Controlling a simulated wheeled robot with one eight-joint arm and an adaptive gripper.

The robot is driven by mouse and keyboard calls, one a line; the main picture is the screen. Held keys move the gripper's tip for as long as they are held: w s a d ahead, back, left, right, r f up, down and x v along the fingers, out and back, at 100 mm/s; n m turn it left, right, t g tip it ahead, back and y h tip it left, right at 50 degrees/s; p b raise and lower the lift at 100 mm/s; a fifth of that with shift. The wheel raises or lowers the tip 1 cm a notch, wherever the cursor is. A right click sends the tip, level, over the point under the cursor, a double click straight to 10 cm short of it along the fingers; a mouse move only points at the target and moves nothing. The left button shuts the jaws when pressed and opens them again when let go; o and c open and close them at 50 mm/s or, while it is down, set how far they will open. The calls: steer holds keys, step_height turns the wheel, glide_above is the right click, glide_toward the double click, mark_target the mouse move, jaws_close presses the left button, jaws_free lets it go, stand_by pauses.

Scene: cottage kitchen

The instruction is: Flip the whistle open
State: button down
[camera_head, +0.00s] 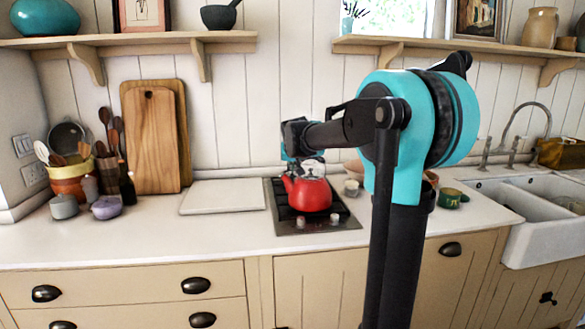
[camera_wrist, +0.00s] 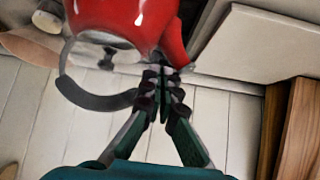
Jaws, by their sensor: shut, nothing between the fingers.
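The red kettle (camera_head: 308,194) stands on the dark hob in the head view. In the wrist view, the kettle (camera_wrist: 128,18) appears upside down at the top, with its spout (camera_wrist: 174,45) pointing down and its dark curved handle (camera_wrist: 92,100) at left. My gripper (camera_wrist: 164,78) is shut and empty, its fingertips close to the end of the spout. I cannot tell whether they touch it. The whistle is not clearly distinguishable; the fingertips cover the spout end. In the head view, my wrist is above and behind the kettle, and the fingertips are hidden.
The hob (camera_head: 283,222) has knobs at its front. A pale board (camera_head: 223,196) lies to its left, with wooden cutting boards (camera_head: 153,140) against the wall. Small pots and a green cup (camera_head: 449,198) stand right. A shelf (camera_head: 130,39) hangs above.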

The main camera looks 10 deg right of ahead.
steer(key=shift+d+f+m+y, duration=0.3)
steer(key=shift+m+y, duration=0.1)
steer(key=shift+y, duration=0.4)
steer(key=shift+d+f+m+y, duration=0.15)
steer(key=shift+d+m+y, duration=0.15)
steer(key=shift+y, duration=0.3)
steer(key=shift+d+f+m+t+y, duration=0.25)
steer(key=shift+f+m+t+y, duration=0.3)
steer(key=shift+y, duration=0.45)
steer(key=m+y, duration=0.1)
steer(key=f+y, duration=0.1)
steer(key=shift+d+m+t+y, duration=0.15)
steer(key=shift+m+t+y, duration=0.1)
steer(key=shift+m+y, duration=0.1)
steer(key=shift+f+m+t+y, duration=0.5)
steer(key=shift+f+m+y, duration=0.1)
steer(key=shift+m+y, duration=0.3)
steer(key=shift+s, duration=0.1)
steer(key=shift+r, duration=0.2)
steer(key=shift+r, duration=0.65)
